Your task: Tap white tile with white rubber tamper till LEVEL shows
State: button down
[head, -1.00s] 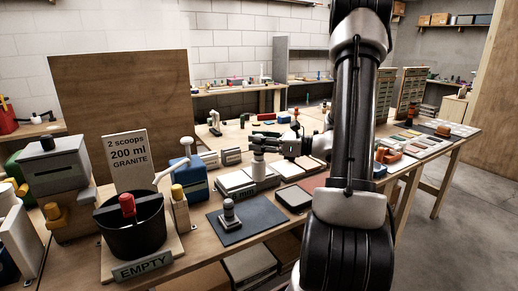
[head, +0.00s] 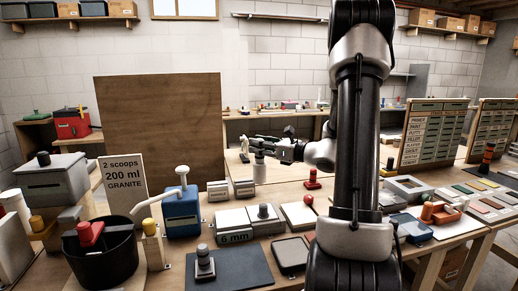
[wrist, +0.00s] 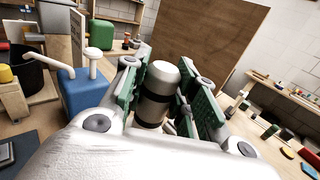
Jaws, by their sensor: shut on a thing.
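My gripper (head: 262,146) is shut on a white cylinder with a dark band, which looks like the white rubber tamper (head: 259,170). In the wrist view the tamper (wrist: 158,92) stands between the green-padded fingers (wrist: 163,100). In the head view the tamper appears upright and above the bench, beyond the pale tiles. A white tile (head: 235,220) lies on a block with a "6 mm" label at its front. A dark-knobbed piece (head: 263,213) stands at its right side. No LEVEL reading shows. The tamper's lower end is partly hidden in the wrist view.
A blue jug-like container (head: 181,212) and a black bucket (head: 100,262) stand to the left. A dark mat (head: 235,272) with a grey knobbed piece (head: 204,263) lies in front. Another pale tile (head: 298,216) sits to the right. A brown board (head: 160,135) stands behind.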

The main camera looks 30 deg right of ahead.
aim_at(260, 160)
jog(key=shift+d, duration=0.15)
jog(key=shift+f, duration=0.1)
jog(key=shift+f, duration=0.1)
jog(key=shift+f, duration=2.4)
jog(key=shift+r, duration=0.15)
dwell(0.4)
jog(key=shift+f, duration=0.35)
